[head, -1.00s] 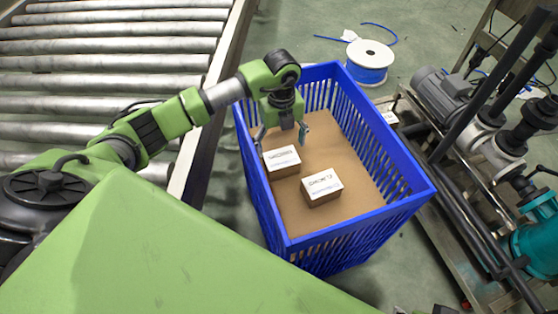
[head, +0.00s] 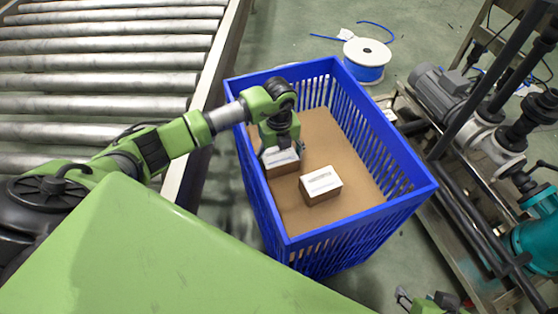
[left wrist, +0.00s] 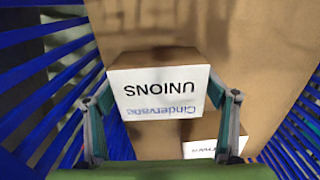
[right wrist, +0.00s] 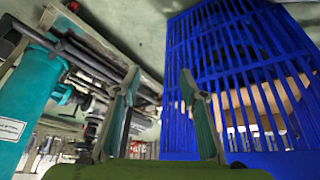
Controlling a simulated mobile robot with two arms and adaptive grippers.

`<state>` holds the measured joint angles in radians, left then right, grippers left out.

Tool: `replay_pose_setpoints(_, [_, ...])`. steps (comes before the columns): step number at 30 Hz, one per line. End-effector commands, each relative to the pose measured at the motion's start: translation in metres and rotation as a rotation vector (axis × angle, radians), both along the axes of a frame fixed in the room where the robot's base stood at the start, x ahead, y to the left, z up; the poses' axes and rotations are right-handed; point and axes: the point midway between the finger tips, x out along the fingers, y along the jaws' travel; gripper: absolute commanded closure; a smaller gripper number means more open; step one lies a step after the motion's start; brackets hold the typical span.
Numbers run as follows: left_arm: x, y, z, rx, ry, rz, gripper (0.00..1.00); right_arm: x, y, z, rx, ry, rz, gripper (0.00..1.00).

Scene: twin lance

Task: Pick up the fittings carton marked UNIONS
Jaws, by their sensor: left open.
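The UNIONS carton (head: 283,170) is a small brown box with a white printed top inside the blue crate (head: 410,196). In the left wrist view its label (left wrist: 160,90) reads UNIONS and Cindervane, upside down. My left gripper (head: 282,156) is open over it, one finger beside each end of the carton; I cannot tell whether they touch it. The fingers (left wrist: 160,90) also show in the left wrist view. My right gripper (head: 425,300) is at the bottom right, outside the crate; in the right wrist view its fingers (right wrist: 158,80) are apart with nothing between them.
A second white-topped carton (head: 321,185) lies close on the right of the UNIONS carton. The crate's slatted walls surround both. A roller conveyor (head: 100,80) stands left, pump equipment (head: 470,120) right, and a cable spool (head: 367,58) behind. The crate's far floor is clear.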

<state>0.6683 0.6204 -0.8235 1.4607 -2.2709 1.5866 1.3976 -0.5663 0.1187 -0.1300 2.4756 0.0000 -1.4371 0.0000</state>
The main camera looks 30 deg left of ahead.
Motion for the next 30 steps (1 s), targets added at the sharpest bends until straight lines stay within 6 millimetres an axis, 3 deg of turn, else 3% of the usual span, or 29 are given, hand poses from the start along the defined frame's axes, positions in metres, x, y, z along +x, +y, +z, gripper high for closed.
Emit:
replay_pose_setpoints(2, [0.000,0.000,0.000,0.000,0.000,0.000,0.27,0.000,0.000,0.000,0.000,0.001,0.000,0.61])
replay_pose_setpoints(6, [0.000,0.000,0.000,0.000,0.000,0.000,0.60,0.000,0.000,0.000,0.000,0.002,0.000,0.61])
replay_pose_setpoints(20, [0.001,0.000,0.009,-0.001,-0.004,0.000,0.60,-0.006,-0.002,0.000,-0.005,0.025,-0.001,0.61])
replay_pose_setpoints(26, [0.001,0.000,0.034,0.000,-0.005,0.000,0.60,-0.038,-0.010,-0.005,-0.030,0.151,-0.012,0.61])
replay_pose_setpoints(30, [0.002,0.001,0.067,0.000,-0.006,-0.001,0.60,-0.039,-0.011,0.003,-0.030,0.154,-0.012,0.61])
